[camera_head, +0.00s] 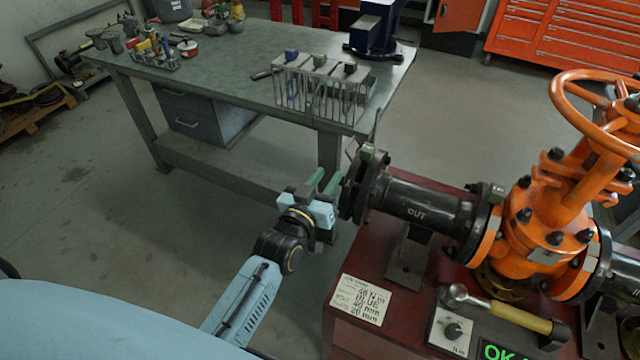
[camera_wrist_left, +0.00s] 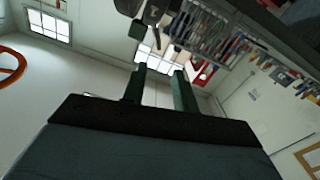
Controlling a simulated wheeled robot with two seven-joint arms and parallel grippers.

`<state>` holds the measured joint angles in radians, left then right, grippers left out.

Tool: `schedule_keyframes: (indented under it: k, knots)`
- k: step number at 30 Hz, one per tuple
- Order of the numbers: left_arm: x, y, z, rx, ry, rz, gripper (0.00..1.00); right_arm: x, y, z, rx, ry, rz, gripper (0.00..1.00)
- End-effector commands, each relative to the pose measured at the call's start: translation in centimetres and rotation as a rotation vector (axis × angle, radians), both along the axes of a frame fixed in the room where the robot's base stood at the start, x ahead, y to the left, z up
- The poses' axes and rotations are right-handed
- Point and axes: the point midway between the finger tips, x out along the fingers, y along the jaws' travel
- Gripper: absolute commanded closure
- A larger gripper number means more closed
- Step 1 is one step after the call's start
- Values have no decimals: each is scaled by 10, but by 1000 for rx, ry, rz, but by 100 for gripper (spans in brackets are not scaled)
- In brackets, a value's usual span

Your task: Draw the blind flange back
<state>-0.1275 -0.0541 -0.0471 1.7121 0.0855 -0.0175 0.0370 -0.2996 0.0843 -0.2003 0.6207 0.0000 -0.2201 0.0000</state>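The dark blind flange (camera_head: 350,190) is at the left, open-air end of the black pipe marked OUT (camera_head: 420,205), with bolts around its rim. I see it nearly edge-on and cannot tell whether a gap separates it from the pipe's own flange. My left gripper (camera_head: 325,182) is just left of the flange, its green fingers pointing up toward it. In the left wrist view the two fingers (camera_wrist_left: 160,85) stand apart with nothing seen between them. Dark parts (camera_wrist_left: 145,12) show above the fingertips there. My right gripper is not in view.
The orange gate valve (camera_head: 550,215) with its handwheel stands right of the pipe on a red bench (camera_head: 355,325). A grey worktable (camera_head: 225,60) with tools stands behind.

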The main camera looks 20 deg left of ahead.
Motion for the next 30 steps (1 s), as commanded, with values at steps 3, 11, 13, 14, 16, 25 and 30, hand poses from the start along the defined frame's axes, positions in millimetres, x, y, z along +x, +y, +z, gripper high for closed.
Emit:
schedule_keyframes:
  k: [3,11,13,14,16,25,30]
  knots:
    - [-16,1,0,0,1,0,71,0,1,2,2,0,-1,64]
    - [-26,1,0,1,0,0,71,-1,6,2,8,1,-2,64]
    - [-26,1,0,1,-1,0,71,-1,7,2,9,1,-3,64]
    - [-26,1,0,1,-1,0,71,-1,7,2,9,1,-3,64]
    - [-26,1,0,1,0,0,71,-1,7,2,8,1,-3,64]
    - [-26,1,-4,2,9,-1,71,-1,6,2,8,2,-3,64]
    - [-37,-5,-62,28,139,-25,71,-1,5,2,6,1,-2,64]
